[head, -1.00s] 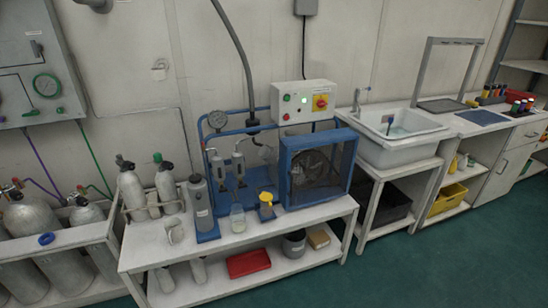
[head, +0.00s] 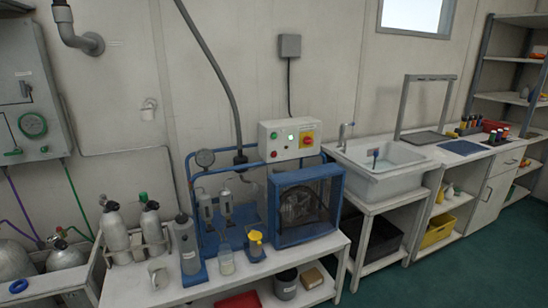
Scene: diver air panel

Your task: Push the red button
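A white control box (head: 289,139) is mounted behind the blue-framed compressor on the bench. A small red button (head: 273,154) sits low on the left of its front face, below a small green button (head: 273,135). Nothing covers the front of the box. Neither of my grippers is in view.
The blue caged compressor (head: 305,207) stands below the box. A gauge (head: 205,158), bottles and a yellow-topped container (head: 256,243) stand to its left and front. Grey cylinders (head: 114,232) stand at left, a sink (head: 385,165) at right. Green floor is clear at lower right.

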